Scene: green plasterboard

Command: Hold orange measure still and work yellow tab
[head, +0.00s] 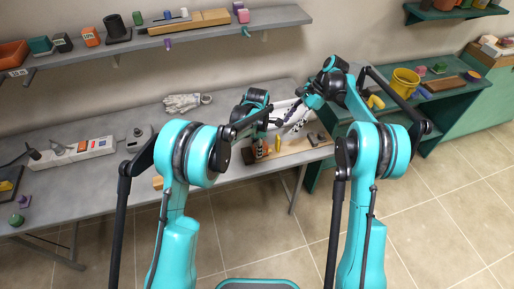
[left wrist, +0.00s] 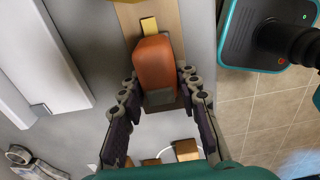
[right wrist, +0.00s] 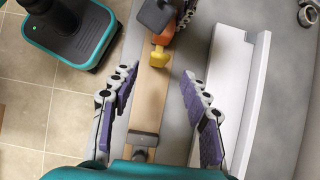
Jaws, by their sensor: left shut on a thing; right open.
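The orange measure (left wrist: 155,62) sits on a wooden strip, with a grey block at its near end in the left wrist view. My left gripper (left wrist: 159,88) is shut on it, one finger on each side. The yellow tab (right wrist: 158,57) sticks out from the measure's end over the strip in the right wrist view; it also shows in the left wrist view (left wrist: 149,26). My right gripper (right wrist: 158,80) is open and empty, its fingers either side of the strip, the tab just beyond their tips. In the head view the arms partly hide the measure.
The wooden strip (right wrist: 150,98) carries a grey metal piece (right wrist: 143,138) near my right gripper. A long white channel (right wrist: 238,90) lies beside it. White gloves (head: 184,102) lie farther back on the grey bench (head: 110,185). A yellow bucket (head: 403,82) stands on the green bench.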

